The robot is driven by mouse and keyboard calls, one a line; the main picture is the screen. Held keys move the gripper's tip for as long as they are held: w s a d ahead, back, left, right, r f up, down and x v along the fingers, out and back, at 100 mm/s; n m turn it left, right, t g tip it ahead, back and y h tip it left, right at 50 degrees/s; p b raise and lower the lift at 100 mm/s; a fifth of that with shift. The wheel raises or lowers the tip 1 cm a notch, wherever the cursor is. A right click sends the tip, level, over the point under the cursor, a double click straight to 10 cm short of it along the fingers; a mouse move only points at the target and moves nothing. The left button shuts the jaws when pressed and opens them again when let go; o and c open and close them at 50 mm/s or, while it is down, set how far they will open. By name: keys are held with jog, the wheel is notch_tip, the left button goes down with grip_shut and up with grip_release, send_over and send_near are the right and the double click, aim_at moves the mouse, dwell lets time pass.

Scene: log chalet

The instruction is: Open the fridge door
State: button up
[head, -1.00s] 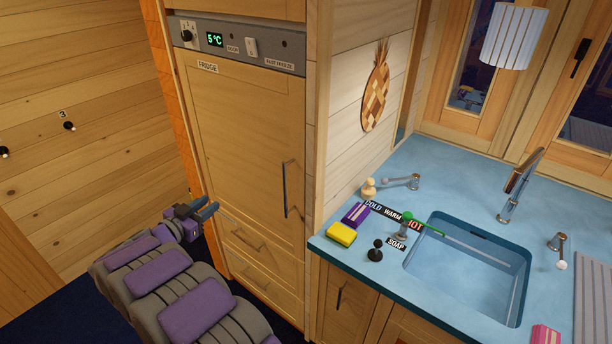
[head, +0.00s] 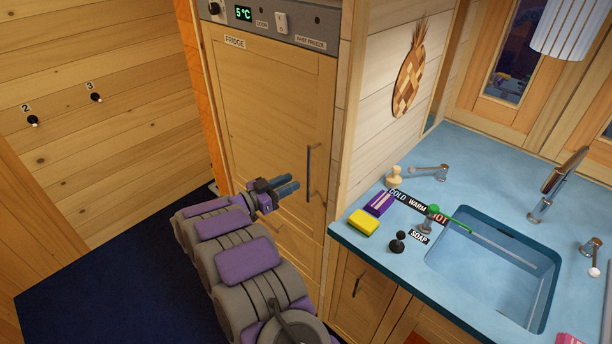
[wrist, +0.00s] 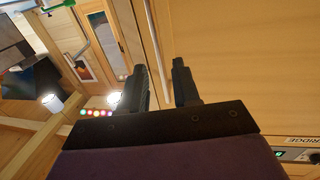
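The fridge door (head: 270,110) is a light wood panel, shut flush in its cabinet under a FRIDGE label (head: 235,42). Its slim, dark upright handle (head: 308,172) is near the door's right edge. My gripper (head: 292,185) is in front of the door, just left of the handle's lower half in the head view, fingers pointing right. In the wrist view my two dark fingers (wrist: 160,78) stand apart with nothing seen held between them. A thin pale strip runs behind that gap; I cannot tell if it is the handle. Contact with the handle is not visible.
A control panel (head: 285,22) with a 5°C display is above the door. The blue counter (head: 375,250) with a sink (head: 500,275) juts out to the right. A wooden wall with switches (head: 95,97) stands left. Dark blue floor (head: 110,275) is free at left.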

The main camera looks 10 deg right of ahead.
jog(key=x, duration=0.7)
jog(key=shift+b, duration=0.35)
jog(key=shift+w+d, duration=0.1)
jog(key=shift+d, duration=0.1)
jog(key=shift+d, duration=0.15)
jog(key=c, duration=0.3)
grip_shut()
